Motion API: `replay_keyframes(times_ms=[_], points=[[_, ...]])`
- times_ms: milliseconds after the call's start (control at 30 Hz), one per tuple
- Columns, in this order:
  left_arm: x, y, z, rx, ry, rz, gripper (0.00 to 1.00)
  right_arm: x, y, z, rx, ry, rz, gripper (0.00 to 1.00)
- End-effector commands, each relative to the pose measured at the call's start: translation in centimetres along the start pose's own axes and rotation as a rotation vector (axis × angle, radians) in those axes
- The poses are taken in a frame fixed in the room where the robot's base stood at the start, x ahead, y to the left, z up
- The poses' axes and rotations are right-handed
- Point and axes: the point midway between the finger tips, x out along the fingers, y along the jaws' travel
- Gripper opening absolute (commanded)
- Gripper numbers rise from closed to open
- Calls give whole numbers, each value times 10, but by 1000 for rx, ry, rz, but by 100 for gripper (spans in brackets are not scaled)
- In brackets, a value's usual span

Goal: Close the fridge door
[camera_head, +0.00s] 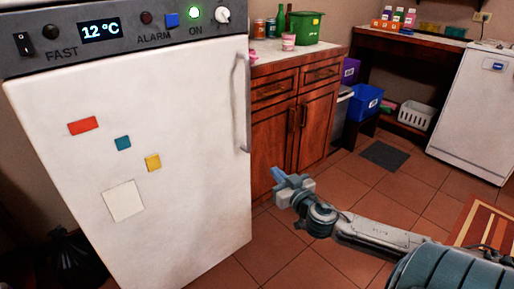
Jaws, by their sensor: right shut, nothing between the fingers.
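The white fridge door (185,150) fills the left half of the head view, below the dark control panel (130,32). Its grey vertical handle (242,103) is on its right edge. The door looks about in line with the panel, with no clear gap; I cannot tell whether it is fully shut. My right gripper (277,174) is shut and empty, to the right of the door and below the handle. It appears apart from the door, in front of the wooden cabinet. My left gripper is not in view.
A wooden cabinet (270,138) with jars and a green bin (304,27) on top stands right of the fridge. A white appliance (480,115) stands at the far right. A black bag (75,258) is at lower left. Tiled floor (385,190) lies open between.

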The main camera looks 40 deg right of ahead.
Motion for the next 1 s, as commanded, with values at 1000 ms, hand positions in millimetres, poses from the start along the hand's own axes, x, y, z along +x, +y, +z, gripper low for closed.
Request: replay_keyframes(times_ms=[1000], points=[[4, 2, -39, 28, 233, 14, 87, 118, 4, -1, 40, -5, 26, 0]])
